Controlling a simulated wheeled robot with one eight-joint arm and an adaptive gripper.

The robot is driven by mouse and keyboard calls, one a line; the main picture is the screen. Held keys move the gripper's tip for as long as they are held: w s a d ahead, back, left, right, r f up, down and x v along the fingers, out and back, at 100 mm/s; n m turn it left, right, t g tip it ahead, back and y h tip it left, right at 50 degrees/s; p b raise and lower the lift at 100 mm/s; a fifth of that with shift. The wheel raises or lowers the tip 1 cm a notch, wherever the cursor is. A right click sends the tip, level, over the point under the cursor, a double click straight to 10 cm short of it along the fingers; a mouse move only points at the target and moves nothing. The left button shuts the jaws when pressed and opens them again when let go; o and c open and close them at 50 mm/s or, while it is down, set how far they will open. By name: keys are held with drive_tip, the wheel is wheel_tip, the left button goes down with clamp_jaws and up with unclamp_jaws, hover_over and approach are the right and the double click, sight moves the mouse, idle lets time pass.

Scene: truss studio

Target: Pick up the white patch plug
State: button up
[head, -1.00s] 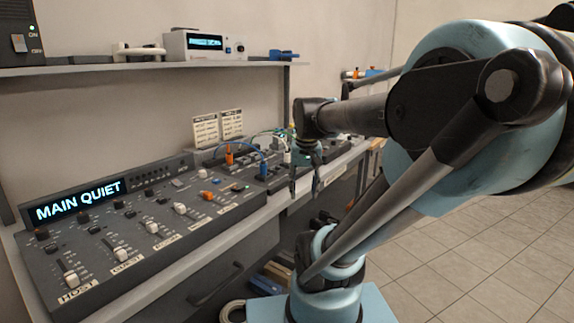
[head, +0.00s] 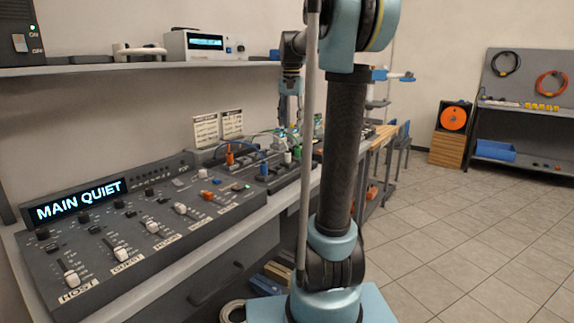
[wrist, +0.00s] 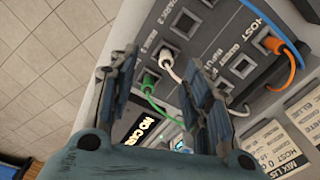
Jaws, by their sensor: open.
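The white patch plug (wrist: 166,58) is in a socket of the dark patch panel (wrist: 219,22), with a white cable running from it. In the wrist view it lies between the tips of my open gripper (wrist: 160,57); the gap in depth is hard to judge. A green plug (wrist: 150,80) sits close beside it, nearer the left finger. In the head view the white plug (head: 287,157) stands among other plugs, and my gripper (head: 289,116) is above and behind it, its fingertips hard to make out.
An orange plug (wrist: 272,43) and a blue cable (wrist: 268,18) are on the panel to the right. The mixing console (head: 130,230) fills the near bench. A shelf (head: 120,68) hangs above; tiled floor is free at right.

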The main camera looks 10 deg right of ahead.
drive_tip(key=r, duration=0.1)
hover_over(288, 153)
drive_tip(key=shift+m, duration=0.4)
drive_tip(key=f, duration=1.1)
drive_tip(key=shift+w+d+f, duration=0.15)
drive_tip(key=shift+w+f, duration=0.1)
drive_tip(key=shift+f, duration=2.75)
clamp_jaws()
